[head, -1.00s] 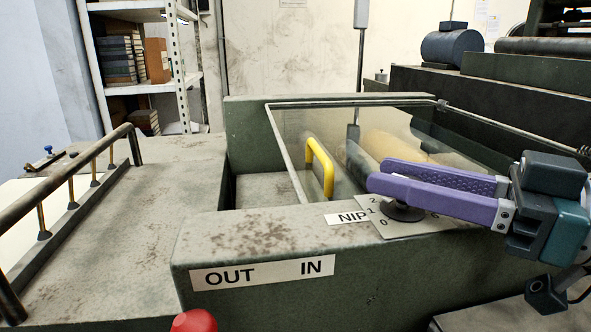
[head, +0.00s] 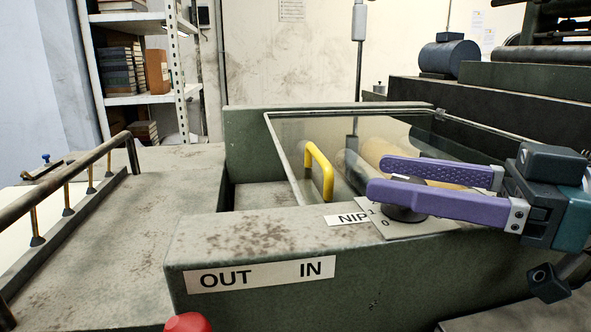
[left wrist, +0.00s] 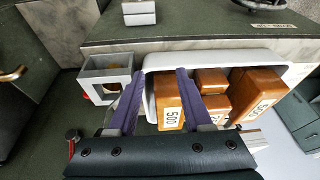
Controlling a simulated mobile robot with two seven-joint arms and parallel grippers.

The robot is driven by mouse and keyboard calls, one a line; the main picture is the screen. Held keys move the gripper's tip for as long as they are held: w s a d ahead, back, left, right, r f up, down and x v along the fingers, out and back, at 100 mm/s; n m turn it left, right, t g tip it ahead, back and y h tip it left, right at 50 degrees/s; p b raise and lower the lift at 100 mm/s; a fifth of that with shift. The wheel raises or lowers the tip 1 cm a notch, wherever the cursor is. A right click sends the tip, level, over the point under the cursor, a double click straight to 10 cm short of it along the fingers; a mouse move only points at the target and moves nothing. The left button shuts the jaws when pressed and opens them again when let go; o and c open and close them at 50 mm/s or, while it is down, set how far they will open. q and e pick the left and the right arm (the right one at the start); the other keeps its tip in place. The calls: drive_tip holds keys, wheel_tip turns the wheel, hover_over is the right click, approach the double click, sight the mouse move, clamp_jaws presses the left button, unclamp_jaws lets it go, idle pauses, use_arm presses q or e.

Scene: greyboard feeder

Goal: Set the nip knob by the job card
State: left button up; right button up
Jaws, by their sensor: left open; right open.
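The nip knob (head: 404,214) is a dark round knob on a pale dial plate (head: 436,226), beside the label NIP (head: 346,220). The digits 0 and 1 show on the plate; fingers cover much of the rest, and I cannot read the knob's setting. My right gripper (head: 376,177) is open, its purple fingers reaching in from the right on either side of the knob's upper part. I cannot tell if they touch it. My left gripper (left wrist: 160,75) is open and empty in the left wrist view, over a white tray (left wrist: 152,62). No readable job card shows.
The tray holds several orange-brown blocks (left wrist: 167,95), some marked 500. A grey holder (left wrist: 105,75) stands left of it. A clear guard (head: 300,135) with a yellow handle (head: 320,170) lies behind the knob. A red knob (head: 187,322) and a rail (head: 70,178) are at left.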

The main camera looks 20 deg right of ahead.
drive_tip(key=shift+s+d+p, duration=0.4)
drive_tip(key=shift+s+p, duration=0.05)
drive_tip(key=shift+p, duration=0.1)
drive_tip(key=p+v, duration=0.4)
drive_tip(key=v, duration=0.4)
drive_tip(key=shift+s+d, duration=0.25)
drive_tip(key=shift+s, duration=0.05)
